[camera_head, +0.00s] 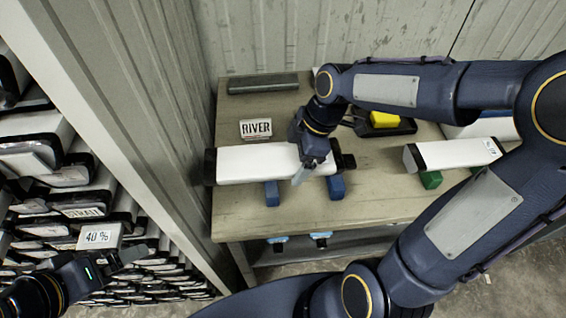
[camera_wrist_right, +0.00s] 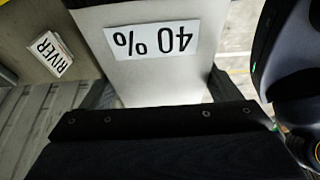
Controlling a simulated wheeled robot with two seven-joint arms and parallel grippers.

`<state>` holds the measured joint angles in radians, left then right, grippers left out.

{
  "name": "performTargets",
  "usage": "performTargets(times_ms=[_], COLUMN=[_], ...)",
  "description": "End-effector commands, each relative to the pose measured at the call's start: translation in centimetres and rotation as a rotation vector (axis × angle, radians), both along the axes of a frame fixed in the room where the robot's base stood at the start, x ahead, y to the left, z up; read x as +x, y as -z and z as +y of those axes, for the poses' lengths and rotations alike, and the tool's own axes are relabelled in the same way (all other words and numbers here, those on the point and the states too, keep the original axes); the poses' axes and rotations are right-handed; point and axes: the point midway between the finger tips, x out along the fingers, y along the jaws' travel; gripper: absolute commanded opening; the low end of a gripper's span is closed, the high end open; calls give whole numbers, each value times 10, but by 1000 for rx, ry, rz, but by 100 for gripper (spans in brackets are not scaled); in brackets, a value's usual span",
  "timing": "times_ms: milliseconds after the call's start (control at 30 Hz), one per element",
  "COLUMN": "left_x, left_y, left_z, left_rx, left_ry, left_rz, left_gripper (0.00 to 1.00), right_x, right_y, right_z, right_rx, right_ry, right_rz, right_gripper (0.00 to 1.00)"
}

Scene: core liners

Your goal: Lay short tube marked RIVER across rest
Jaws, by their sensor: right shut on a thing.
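A short white tube with black end caps (camera_head: 245,165) lies level at the table's left side, over two blue blocks (camera_head: 272,194) of a rest. I cannot tell whether it touches them. My right gripper (camera_head: 303,172) is shut on this tube near its right part. In the right wrist view, a white surface (camera_wrist_right: 150,85) in front of the gripper carries a "40 %" label. A RIVER sign (camera_head: 256,128) stands on the table behind the tube and also shows in the right wrist view (camera_wrist_right: 50,54). My left gripper (camera_head: 112,266) is at the lower left; its jaw opening is unclear.
Another white tube (camera_head: 455,153) lies on green blocks (camera_head: 431,180) at the right. A yellow block (camera_head: 384,119) sits on a black tray behind. A dark bar (camera_head: 262,84) lies at the back left. A rack of tubes (camera_head: 60,185) fills the left, beyond a grey post.

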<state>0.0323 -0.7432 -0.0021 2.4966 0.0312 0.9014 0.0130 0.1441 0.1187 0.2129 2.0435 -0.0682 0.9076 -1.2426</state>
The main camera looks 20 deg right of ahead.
Motion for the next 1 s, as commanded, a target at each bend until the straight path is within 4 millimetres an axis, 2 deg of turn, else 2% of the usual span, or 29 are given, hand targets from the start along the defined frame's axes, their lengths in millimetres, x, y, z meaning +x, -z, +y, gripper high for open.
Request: performTargets(times_ms=[133,200,300,667,800,900,1000], left_x=[0,0,0,0,0,0,0], left_y=[8,19,26,35,46,60,65], left_z=[0,0,0,0,0,0,0], left_rx=[0,0,0,0,0,0,0], left_ry=[0,0,0,0,0,0,0], left_rz=[0,0,0,0,0,0,0], left_gripper=[100,100,100,100,100,100,100], right_x=[13,16,20,27,31,30,30], right_y=[16,32,43,59,77,96,102], right_z=[-30,-37,-46,-61,-73,-71,-71], right_rx=[1,2,2,1,1,2,1], right_ry=[7,4,4,2,3,1,2], right_rz=[-1,0,-2,-4,-1,-1,-3], right_gripper=[17,17,17,17,17,17,17])
